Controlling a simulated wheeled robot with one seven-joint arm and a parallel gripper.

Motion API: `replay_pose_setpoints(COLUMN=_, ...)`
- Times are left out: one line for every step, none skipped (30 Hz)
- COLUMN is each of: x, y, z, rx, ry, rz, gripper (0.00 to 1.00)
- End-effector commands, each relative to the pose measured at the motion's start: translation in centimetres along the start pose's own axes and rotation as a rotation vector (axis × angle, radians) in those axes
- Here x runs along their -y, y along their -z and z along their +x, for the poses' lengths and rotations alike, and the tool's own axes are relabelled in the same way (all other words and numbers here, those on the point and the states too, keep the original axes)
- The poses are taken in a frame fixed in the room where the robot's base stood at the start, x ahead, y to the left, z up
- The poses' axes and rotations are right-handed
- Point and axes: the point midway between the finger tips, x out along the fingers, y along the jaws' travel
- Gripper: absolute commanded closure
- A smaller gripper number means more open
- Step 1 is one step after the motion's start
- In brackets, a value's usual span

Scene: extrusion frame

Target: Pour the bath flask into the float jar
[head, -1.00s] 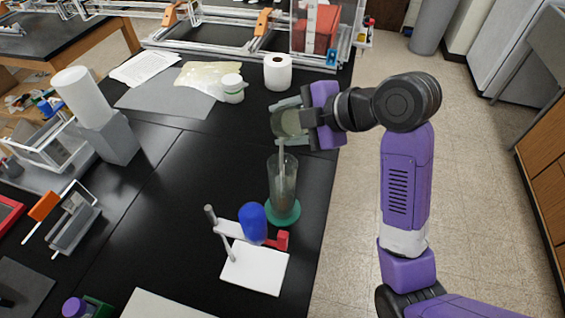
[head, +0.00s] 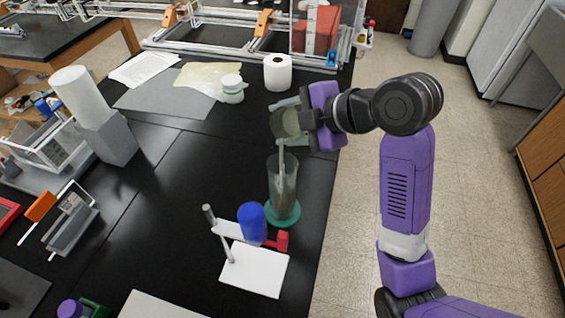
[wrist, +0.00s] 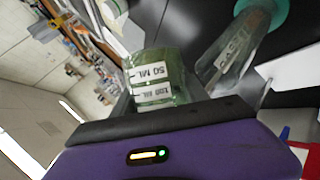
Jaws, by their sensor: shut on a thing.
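My gripper (head: 292,121) is shut on the bath flask (head: 284,124), a clear greenish vessel, and holds it tipped well over above the float jar. The flask's volume labels show in the wrist view (wrist: 155,82). The float jar (head: 282,190) is a tall clear cylinder, upright on a round green base at the bench's right edge. It also shows in the wrist view (wrist: 232,52). A thin pale streak runs between the flask's mouth and the jar; I cannot tell whether it is liquid or a stem. The level inside the jar is unclear.
A stand with a white base (head: 254,270), a blue bulb (head: 252,222) and a red clamp is close in front of the jar. A paper roll (head: 278,72) and a white tub (head: 232,88) stand behind. The bench left of the jar is clear.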

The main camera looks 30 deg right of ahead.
Motion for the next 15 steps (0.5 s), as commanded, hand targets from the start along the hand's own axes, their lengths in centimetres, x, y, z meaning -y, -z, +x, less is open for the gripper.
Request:
replay_pose_setpoints(x=0.02, y=0.00, z=0.03, rx=0.001, ry=-0.002, rz=-0.003, gripper=0.98)
replay_pose_setpoints(x=0.03, y=0.00, z=0.03, rx=0.002, ry=-0.002, rz=-0.004, gripper=0.98)
replay_pose_setpoints(x=0.04, y=-0.01, z=0.04, rx=0.003, ry=-0.003, rz=-0.006, gripper=0.98)
replay_pose_setpoints(x=0.04, y=-0.02, z=0.05, rx=0.004, ry=-0.004, rz=-0.008, gripper=0.98)
replay_pose_setpoints(x=0.05, y=-0.02, z=0.05, rx=0.005, ry=-0.004, rz=-0.009, gripper=0.98)
replay_pose_setpoints(x=0.06, y=-0.02, z=0.06, rx=0.006, ry=-0.005, rz=-0.011, gripper=0.98)
replay_pose_setpoints(x=0.07, y=-0.03, z=0.07, rx=0.007, ry=-0.006, rz=-0.013, gripper=0.98)
replay_pose_setpoints(x=0.07, y=-0.03, z=0.08, rx=0.008, ry=-0.006, rz=-0.014, gripper=0.98)
replay_pose_setpoints(x=0.08, y=-0.03, z=0.09, rx=0.009, ry=-0.007, rz=-0.016, gripper=0.98)
replay_pose_setpoints(x=0.08, y=-0.04, z=0.09, rx=0.010, ry=-0.008, rz=-0.018, gripper=0.98)
replay_pose_setpoints(x=0.10, y=-0.04, z=0.10, rx=0.011, ry=-0.008, rz=-0.019, gripper=0.98)
replay_pose_setpoints(x=0.10, y=-0.04, z=0.11, rx=0.012, ry=-0.009, rz=-0.021, gripper=0.98)
replay_pose_setpoints(x=0.11, y=-0.04, z=0.11, rx=0.013, ry=-0.010, rz=-0.023, gripper=0.98)
replay_pose_setpoints(x=0.12, y=-0.05, z=0.12, rx=0.014, ry=-0.010, rz=-0.025, gripper=0.98)
replay_pose_setpoints(x=0.12, y=-0.05, z=0.12, rx=0.015, ry=-0.011, rz=-0.027, gripper=0.98)
